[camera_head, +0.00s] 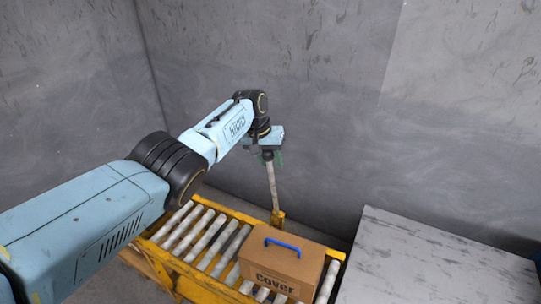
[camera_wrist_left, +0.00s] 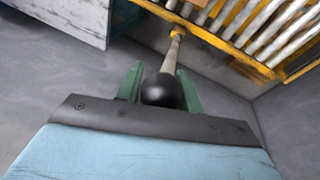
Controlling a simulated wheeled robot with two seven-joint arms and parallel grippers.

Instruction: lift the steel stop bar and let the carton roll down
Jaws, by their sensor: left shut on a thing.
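My left gripper (camera_head: 268,154) is over the far side of the roller conveyor, shut on a pale lever (camera_head: 272,188). In the left wrist view, the lever's black ball knob (camera_wrist_left: 163,92) sits between the green fingers. The lever runs down, slightly tilted, to a yellow bracket (camera_head: 278,217) on the far rail. I cannot tell whether this lever is the stop bar or moves it; no other bar shows clearly. The brown carton (camera_head: 285,268), with a blue handle and printed lettering, sits on the rollers near the conveyor's right end. My right gripper is out of view.
The yellow-framed roller conveyor (camera_head: 232,212) has bare rollers left of the carton. A grey-topped table (camera_head: 430,265) stands to the right of the conveyor, with a gap between. Grey walls (camera_head: 310,110) close off the back and left. My left arm passes over the conveyor's left end.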

